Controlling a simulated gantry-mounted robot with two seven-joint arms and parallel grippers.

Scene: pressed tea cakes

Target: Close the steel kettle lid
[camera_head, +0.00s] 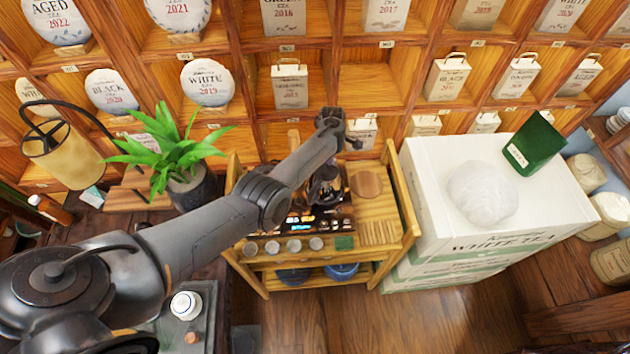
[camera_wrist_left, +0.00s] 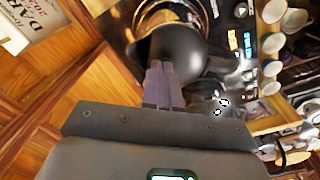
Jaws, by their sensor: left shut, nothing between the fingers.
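The steel kettle (camera_wrist_left: 184,48) shows in the left wrist view as a dark, rounded, shiny body with a paler rim, just beyond my fingertips. Whether its lid is open or shut I cannot tell. My left gripper (camera_wrist_left: 160,68) is shut and empty, its fingers together in front of the kettle; contact is unclear. In the head view my left gripper (camera_head: 326,172) points down over the wooden tea cart (camera_head: 408,212), and my arm hides much of the kettle area. My right gripper is in neither view.
Small cups (camera_head: 294,245) line the cart's front, near a dark tray with lit displays. A glass vessel (camera_wrist_left: 208,90) sits close to the kettle. A potted plant (camera_head: 188,188) stands left, stacked white boxes (camera_head: 430,190) right. Shelves of tea cakes rise behind.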

